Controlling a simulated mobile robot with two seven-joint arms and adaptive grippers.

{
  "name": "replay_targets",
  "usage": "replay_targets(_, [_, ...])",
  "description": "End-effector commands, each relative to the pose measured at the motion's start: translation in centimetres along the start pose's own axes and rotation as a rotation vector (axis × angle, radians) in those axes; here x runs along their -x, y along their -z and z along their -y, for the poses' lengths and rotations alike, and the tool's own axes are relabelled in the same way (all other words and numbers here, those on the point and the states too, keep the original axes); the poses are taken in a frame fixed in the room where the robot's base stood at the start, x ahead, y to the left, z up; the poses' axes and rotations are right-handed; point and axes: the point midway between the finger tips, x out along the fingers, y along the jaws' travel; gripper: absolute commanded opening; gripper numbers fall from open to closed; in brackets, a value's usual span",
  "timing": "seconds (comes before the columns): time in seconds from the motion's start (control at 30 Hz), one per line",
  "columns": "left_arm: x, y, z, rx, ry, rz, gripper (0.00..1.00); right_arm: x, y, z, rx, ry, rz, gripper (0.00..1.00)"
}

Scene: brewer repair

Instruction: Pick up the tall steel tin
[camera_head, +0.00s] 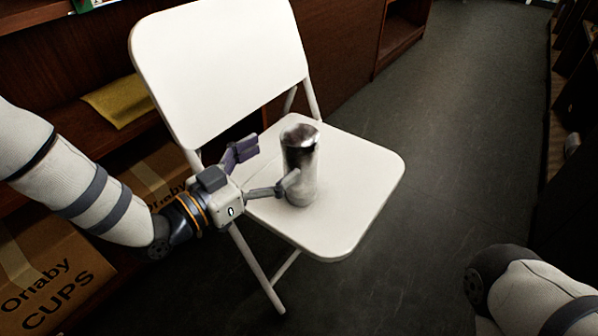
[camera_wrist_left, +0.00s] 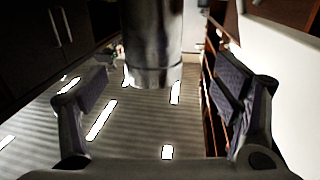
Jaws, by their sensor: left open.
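The tall steel tin (camera_head: 300,165) stands upright on the seat of a white folding chair (camera_head: 360,190) in the head view. My left gripper (camera_head: 267,168) comes in from the left, level with the tin and open. One finger overlaps the near left side of the tin in the picture; the other is apart from it, towards the chair back. In the left wrist view the tin (camera_wrist_left: 152,45) fills the upper middle, ahead of and between the two spread fingers of my left gripper (camera_wrist_left: 155,95). I cannot tell whether a finger touches it. My right gripper is not visible.
The chair's backrest (camera_head: 220,60) rises behind the seat. Cardboard boxes (camera_head: 45,275) marked "CUPS" and wooden shelves with a yellow envelope (camera_head: 120,98) are at left. Dark floor (camera_head: 450,130) lies open to the right. Part of my right arm shows at lower right.

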Motion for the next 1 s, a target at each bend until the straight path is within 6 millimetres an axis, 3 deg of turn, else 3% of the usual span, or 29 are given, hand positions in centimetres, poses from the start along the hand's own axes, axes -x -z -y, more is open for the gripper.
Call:
replay_targets(0.4, [-6.3,-0.3,-0.7,0.001,0.002,0.003,0.82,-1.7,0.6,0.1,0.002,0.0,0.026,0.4])
replay_targets(0.63, [-6.6,-0.1,-0.7,0.002,0.003,0.003,0.82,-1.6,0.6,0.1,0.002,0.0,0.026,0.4])
replay_targets(1.0, [-6.6,0.0,-0.7,0.002,0.003,0.002,0.05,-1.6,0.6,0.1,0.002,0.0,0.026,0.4])
